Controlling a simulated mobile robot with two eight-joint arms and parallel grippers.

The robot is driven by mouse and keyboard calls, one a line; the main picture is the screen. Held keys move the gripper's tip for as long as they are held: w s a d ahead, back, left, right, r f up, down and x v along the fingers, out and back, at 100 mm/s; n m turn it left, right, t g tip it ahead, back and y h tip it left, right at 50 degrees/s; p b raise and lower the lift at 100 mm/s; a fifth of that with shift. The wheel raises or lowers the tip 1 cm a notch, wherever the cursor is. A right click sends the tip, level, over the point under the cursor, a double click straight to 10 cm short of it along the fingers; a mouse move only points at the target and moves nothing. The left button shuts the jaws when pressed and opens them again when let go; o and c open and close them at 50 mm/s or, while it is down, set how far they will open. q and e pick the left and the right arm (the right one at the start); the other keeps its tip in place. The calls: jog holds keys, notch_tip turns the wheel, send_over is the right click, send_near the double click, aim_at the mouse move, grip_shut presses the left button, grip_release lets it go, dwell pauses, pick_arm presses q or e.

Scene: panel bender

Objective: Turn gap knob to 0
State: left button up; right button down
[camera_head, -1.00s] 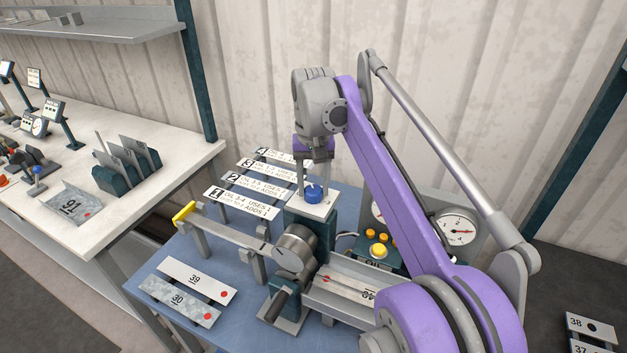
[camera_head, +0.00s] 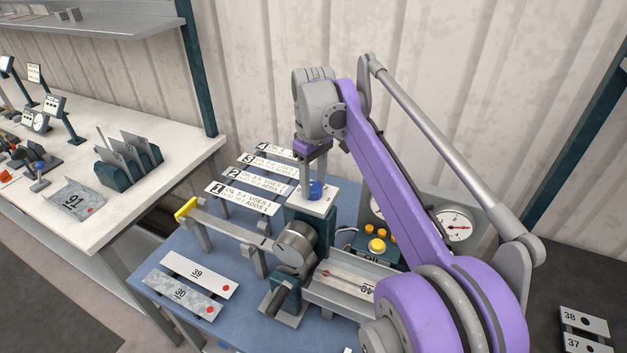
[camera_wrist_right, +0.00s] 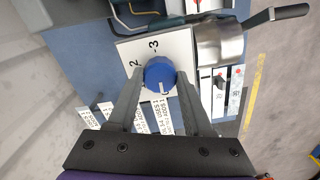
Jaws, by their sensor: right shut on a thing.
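The blue gap knob (camera_head: 316,189) sits on a white square dial plate (camera_head: 312,206) on top of a dark green post. My right gripper (camera_head: 315,182) reaches down from above and is shut on the knob. In the right wrist view, its two fingers (camera_wrist_right: 158,80) lie on either side of the knob (camera_wrist_right: 159,72). A white mark on the knob points toward the gripper's palm. The numbers 2 and 3 show on the dial plate (camera_wrist_right: 175,45); the figure by the mark is too hidden to read. My left gripper is not in view.
The bender's round drum (camera_head: 296,245) and lever with a yellow end (camera_head: 186,209) stand close to the dial. A yellow button (camera_head: 376,245) and gauge (camera_head: 455,226) are at right.

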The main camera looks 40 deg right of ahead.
aim_at(313, 186)
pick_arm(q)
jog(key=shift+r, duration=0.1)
pick_arm(e)
jog(key=shift+r+n, duration=0.1)
jog(key=shift+n, duration=0.2)
jog(key=shift+c, duration=1.5)
grip_release()
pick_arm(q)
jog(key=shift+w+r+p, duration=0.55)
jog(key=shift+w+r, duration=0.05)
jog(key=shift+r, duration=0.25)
pick_arm(e)
notch_tip(313, 186, up, 11)
jog(key=shift+f, duration=0.2)
